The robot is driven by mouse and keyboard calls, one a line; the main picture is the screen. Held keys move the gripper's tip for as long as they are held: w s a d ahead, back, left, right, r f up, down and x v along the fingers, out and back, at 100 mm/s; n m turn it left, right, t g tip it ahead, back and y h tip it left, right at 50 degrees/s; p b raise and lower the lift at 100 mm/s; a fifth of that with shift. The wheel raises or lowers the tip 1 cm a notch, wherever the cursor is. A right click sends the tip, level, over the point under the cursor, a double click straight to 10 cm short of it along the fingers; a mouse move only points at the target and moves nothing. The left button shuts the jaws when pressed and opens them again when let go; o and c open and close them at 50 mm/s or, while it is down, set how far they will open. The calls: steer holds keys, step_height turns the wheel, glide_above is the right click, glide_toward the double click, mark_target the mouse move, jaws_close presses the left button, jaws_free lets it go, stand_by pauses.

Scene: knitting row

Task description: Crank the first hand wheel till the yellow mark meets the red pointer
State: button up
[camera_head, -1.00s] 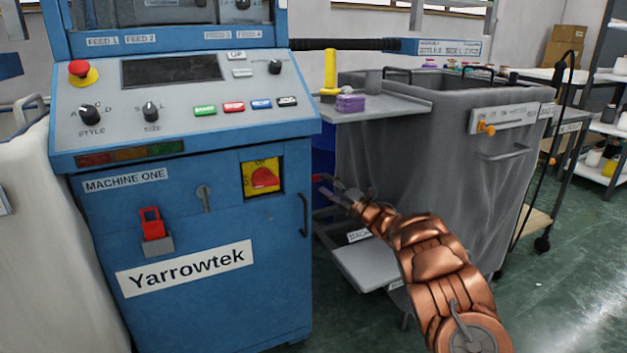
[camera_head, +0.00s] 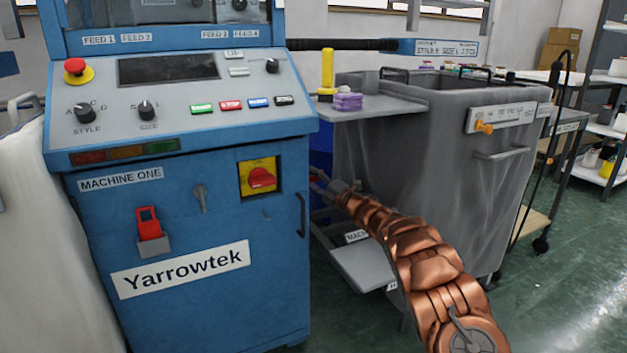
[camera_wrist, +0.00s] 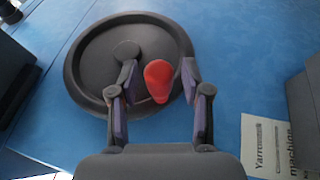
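A dark round hand wheel (camera_wrist: 92,62) on a blue panel fills the upper left of the wrist view. A red rounded handle (camera_wrist: 158,80) stands out from its right part. My gripper (camera_wrist: 158,76) is open, with a finger on each side of the red handle and a gap showing on both sides. In the head view my gripper (camera_head: 318,180) is at the right side of the blue machine (camera_head: 215,290), partly hidden behind its edge. The wheel is hidden in the head view. I make out no yellow mark or red pointer on the wheel.
Green floor (camera_head: 560,300) is clear at the right.

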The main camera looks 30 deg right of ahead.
jaws_close()
stand_by(0.3)
steer(key=shift+r+p, duration=0.2)
steer(key=shift+p, duration=0.1)
